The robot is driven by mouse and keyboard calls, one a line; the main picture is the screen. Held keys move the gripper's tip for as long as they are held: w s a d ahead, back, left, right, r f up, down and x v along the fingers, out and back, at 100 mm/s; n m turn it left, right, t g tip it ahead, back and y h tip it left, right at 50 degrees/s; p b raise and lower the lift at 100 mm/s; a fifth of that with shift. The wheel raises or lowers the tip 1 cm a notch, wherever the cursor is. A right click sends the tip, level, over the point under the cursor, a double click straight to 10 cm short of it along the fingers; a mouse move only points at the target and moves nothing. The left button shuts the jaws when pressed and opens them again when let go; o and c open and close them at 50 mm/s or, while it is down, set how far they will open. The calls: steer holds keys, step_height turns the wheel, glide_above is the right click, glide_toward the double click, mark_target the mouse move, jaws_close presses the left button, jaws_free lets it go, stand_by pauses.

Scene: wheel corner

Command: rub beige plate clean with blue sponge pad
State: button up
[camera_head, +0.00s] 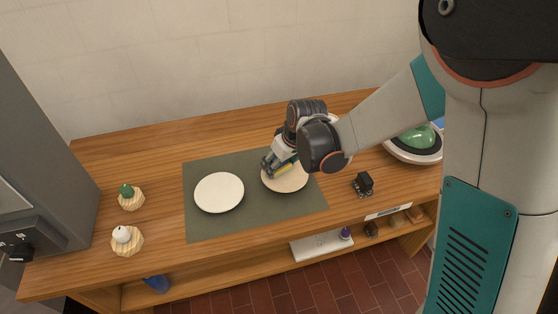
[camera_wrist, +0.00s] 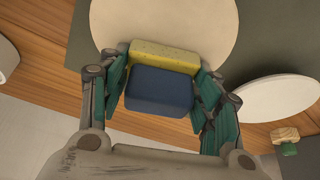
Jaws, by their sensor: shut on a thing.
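My gripper (camera_head: 277,165) is over the right-hand plate, and its fingers in the wrist view (camera_wrist: 163,85) are shut on a sponge pad. The pad has a dark blue part (camera_wrist: 160,92) and a yellow part (camera_wrist: 165,57); a bit of yellow (camera_head: 284,169) shows in the head view. The round beige plate (camera_head: 290,183) lies flat on a dark mat, partly hidden by my gripper; it also fills the top of the wrist view (camera_wrist: 175,20). The pad overlaps the plate's edge in the wrist view. I cannot tell whether they touch. No marks on the plate are clear.
A paler plate (camera_head: 219,192) lies left on the green-grey mat (camera_head: 210,228). Two small items on wooden stands, one green (camera_head: 126,190) and one white (camera_head: 121,234), are far left. A small black object (camera_head: 363,183) and a green-domed bowl (camera_head: 416,140) are right.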

steer(key=shift+f, duration=0.15)
steer(key=shift+w+a, duration=0.2)
steer(key=shift+w, duration=0.6)
steer(key=shift+s, duration=0.1)
steer(key=shift+s+d+r, duration=0.15)
steer(key=shift+s+r, duration=0.1)
steer(key=shift+s, duration=0.5)
steer(key=shift+w, duration=0.15)
steer(key=shift+w+f, duration=0.15)
steer(key=shift+w, duration=0.5)
steer(key=shift+s, duration=0.15)
